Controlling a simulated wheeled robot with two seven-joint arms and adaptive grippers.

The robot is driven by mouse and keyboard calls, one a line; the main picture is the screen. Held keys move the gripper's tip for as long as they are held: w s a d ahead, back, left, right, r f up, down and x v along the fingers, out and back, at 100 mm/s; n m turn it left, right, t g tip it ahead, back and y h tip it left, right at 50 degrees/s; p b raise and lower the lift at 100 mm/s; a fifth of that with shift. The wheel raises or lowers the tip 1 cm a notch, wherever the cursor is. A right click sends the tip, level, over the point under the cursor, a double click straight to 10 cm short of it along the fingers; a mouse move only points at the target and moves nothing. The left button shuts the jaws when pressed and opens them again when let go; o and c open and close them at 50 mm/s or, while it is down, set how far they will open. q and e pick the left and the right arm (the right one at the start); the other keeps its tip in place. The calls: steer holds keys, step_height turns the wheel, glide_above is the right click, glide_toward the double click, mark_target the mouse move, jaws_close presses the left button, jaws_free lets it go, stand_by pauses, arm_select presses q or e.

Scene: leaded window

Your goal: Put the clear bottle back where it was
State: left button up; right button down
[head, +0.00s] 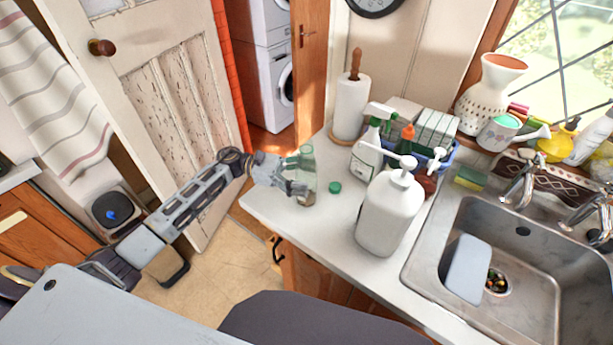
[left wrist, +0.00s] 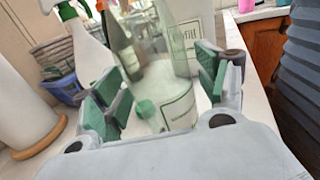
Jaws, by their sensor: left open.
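The clear bottle (head: 307,158), pale greenish glass, stands upright near the counter's left end. In the left wrist view the clear bottle (left wrist: 160,55) is between the green-padded fingers, and a pale label shows low on it. My left gripper (head: 297,180) is open around the bottle's lower part; its fingers (left wrist: 160,95) stand apart on either side of it. I cannot tell if a pad touches the glass. A green cap (head: 335,187) lies on the counter right of the bottle. My right gripper is not in view.
A large white pump bottle (head: 389,210) stands to the right. Behind are a paper towel roll (head: 350,105), a spray bottle (head: 367,150) and a blue caddy (head: 440,155). The sink (head: 480,225) is farther right. The counter (head: 330,222) in front of the bottle is clear.

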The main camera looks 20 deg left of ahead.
arm_select(q)
steer(key=a, duration=0.3)
steer(key=a+b, duration=0.1)
steer(key=a, duration=0.2)
steer(key=shift+s+a+f+b, duration=0.15)
steer(key=shift+a+f+b, duration=0.05)
steer(key=shift+a+b, duration=0.1)
steer(key=a+b, duration=0.1)
steer(key=a, duration=0.4)
steer(key=shift+s+r, duration=0.1)
steer(key=shift+r, duration=0.05)
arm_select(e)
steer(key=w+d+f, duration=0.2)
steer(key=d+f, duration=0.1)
